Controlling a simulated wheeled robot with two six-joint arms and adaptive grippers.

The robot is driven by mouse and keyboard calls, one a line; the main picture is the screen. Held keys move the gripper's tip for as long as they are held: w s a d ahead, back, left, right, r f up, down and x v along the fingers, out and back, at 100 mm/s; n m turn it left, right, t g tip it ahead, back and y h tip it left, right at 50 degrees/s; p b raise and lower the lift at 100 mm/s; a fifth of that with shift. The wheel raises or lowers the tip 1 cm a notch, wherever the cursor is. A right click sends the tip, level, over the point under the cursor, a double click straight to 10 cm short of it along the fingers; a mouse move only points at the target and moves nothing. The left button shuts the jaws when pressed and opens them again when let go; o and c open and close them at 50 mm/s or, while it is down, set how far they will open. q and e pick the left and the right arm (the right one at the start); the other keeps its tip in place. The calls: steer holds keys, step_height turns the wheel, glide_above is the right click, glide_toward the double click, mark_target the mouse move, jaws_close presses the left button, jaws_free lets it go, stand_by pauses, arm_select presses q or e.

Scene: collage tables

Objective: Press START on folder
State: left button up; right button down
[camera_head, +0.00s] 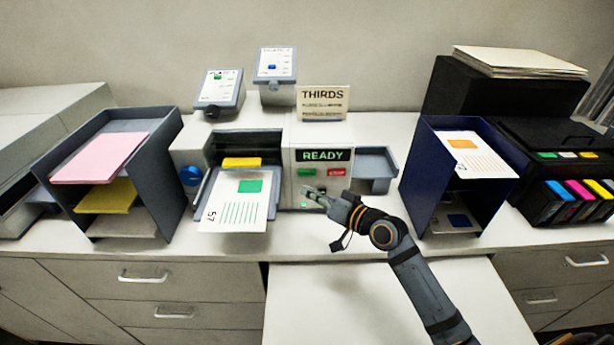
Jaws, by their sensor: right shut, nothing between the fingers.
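The folder (293,139) is a pale machine in the middle of the counter. Its display (323,155) reads READY. Below the display sit a green button (306,172) and a red button (337,171); their labels are too small to read. A sheet with a green square (236,205) lies on the tray at the folder's front left. My right gripper (309,193) is shut and empty, just below and in front of the green button. I cannot tell whether it touches the folder. My left gripper is not in view.
A grey paper rack (165,175) stands at left with pink and yellow sheets. A dark blue rack (416,170) stands at right, beside a black printer (565,135) with ink cartridges. A THIRDS sign (323,102) tops the folder. The counter's front strip is mostly clear.

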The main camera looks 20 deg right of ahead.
mark_target(298, 176)
steer(key=w, duration=0.2)
steer(key=w+d+b, duration=0.1)
steer(key=w, duration=0.1)
stand_by(1.4)
steer(key=shift+w+d+b, duration=0.1)
steer(key=shift+b, duration=0.25)
steer(key=shift+w, duration=0.3)
